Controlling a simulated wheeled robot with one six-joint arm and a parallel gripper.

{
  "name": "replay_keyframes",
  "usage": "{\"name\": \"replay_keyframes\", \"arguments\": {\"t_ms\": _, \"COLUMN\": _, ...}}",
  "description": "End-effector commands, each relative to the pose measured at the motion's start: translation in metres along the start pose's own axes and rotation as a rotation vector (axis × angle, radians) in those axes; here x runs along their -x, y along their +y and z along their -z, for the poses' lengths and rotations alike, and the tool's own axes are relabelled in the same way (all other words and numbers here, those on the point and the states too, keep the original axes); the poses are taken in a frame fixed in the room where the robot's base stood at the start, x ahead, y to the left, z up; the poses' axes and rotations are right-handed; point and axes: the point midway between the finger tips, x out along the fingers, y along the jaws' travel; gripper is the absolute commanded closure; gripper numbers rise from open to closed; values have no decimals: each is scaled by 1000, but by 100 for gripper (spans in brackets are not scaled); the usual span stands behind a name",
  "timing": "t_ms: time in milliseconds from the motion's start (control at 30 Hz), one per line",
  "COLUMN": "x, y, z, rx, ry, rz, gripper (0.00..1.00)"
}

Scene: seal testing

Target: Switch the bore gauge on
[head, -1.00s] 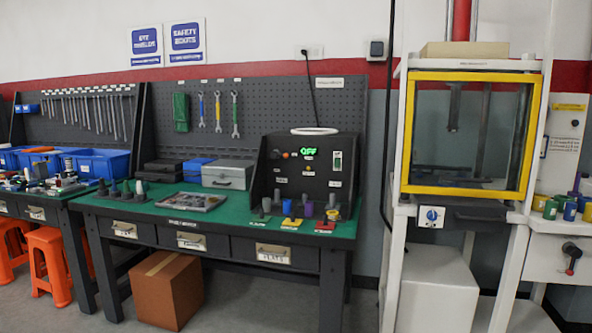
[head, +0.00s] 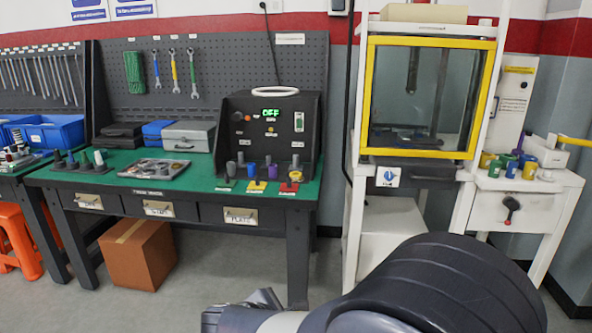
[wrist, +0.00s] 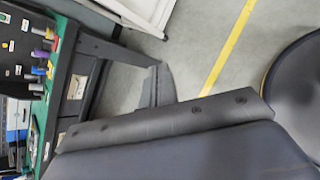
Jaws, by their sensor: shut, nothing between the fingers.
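A black test console (head: 285,143) with a lit green "OFF" display (head: 271,112) stands at the right end of the green-topped bench; it looks like the bore gauge. The labels are too small to read. In the wrist view, a dark body at the bottom seems to be my gripper (wrist: 185,118), shut and empty, well away from the console. My arm fills the lower right of the head view.
Several small plugs stand on coloured plates (head: 257,185) in front of the console. A grey case (head: 188,136) and a flat tray (head: 157,169) lie to its left. A yellow-framed cabinet (head: 420,155) stands right of the bench.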

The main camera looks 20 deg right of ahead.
Motion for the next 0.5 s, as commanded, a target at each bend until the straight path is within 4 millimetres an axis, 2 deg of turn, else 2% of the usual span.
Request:
{"name": "replay_keyframes", "arguments": {"t_ms": 33, "x": 22, "y": 36, "z": -1, "rx": 126, "ry": -37, "rz": -97, "gripper": 100}}
{"name": "replay_keyframes", "arguments": {"t_ms": 100, "x": 46, "y": 78, "z": 3, "rx": 289, "ry": -106, "rz": -226, "gripper": 100}}
{"name": "replay_keyframes", "arguments": {"t_ms": 200, "x": 84, "y": 126, "z": 13, "rx": 475, "ry": -207, "rz": -385, "gripper": 100}}
{"name": "replay_keyframes", "arguments": {"t_ms": 333, "x": 124, "y": 167, "z": 26, "rx": 629, "ry": -317, "rz": -529, "gripper": 100}}
{"name": "replay_keyframes", "arguments": {"t_ms": 400, "x": 139, "y": 179, "z": 31, "rx": 676, "ry": -357, "rz": -577, "gripper": 100}}
{"name": "replay_keyframes", "arguments": {"t_ms": 500, "x": 150, "y": 187, "z": 36, "rx": 710, "ry": -388, "rz": -612, "gripper": 100}}
